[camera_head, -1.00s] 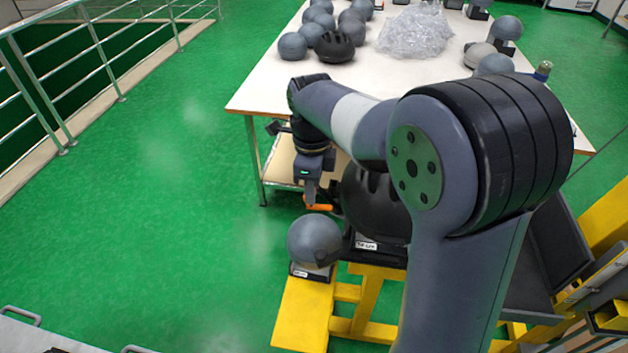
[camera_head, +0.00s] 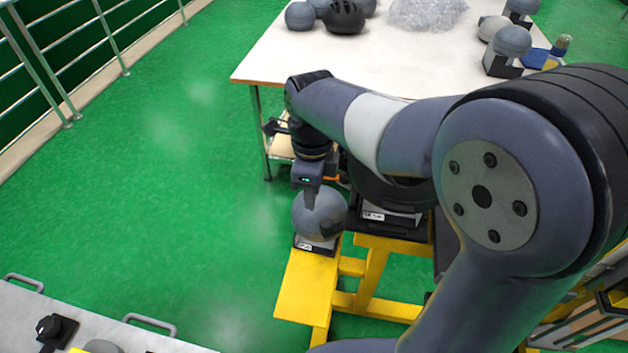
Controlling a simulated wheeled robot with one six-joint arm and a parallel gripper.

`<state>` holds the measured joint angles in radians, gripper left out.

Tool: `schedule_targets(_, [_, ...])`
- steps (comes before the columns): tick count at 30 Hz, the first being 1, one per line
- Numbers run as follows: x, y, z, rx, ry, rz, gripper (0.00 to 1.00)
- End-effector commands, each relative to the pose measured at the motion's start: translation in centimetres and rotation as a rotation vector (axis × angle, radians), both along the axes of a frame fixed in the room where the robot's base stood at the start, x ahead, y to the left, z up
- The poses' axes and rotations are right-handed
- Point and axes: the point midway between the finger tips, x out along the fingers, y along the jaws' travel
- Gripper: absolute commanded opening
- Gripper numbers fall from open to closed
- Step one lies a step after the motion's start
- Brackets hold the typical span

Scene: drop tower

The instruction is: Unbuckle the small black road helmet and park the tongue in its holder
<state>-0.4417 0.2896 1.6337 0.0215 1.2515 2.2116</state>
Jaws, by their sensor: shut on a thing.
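A black vented helmet (camera_head: 344,17) lies at the back of the white table. A second dark helmet (camera_head: 372,186) sits on a labelled black base (camera_head: 392,216) beside the yellow stand, largely hidden behind my arm. I cannot tell its buckle, strap or tongue. My gripper (camera_head: 309,199) points down in front of the upper left of a grey headform (camera_head: 322,218). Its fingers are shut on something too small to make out. A bit of an orange part (camera_head: 331,178) shows just right of the gripper, mostly hidden. I cannot tell whether the gripper touches the headform.
The grey headform stands on a small labelled base (camera_head: 315,245) on a yellow step (camera_head: 306,285). The white table (camera_head: 300,65) behind holds several headforms and clear plastic wrap (camera_head: 428,12). A metal railing (camera_head: 45,70) runs at left. Green floor between is free.

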Motion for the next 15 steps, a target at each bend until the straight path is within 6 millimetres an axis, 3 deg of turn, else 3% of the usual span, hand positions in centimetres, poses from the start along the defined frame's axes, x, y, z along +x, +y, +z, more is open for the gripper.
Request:
schedule_targets(9, [-1.3,0.2,-0.8,0.000,0.000,0.000,0.12])
schedule_targets(15, [-1.9,-0.9,-1.0,0.000,0.000,-0.001,0.12])
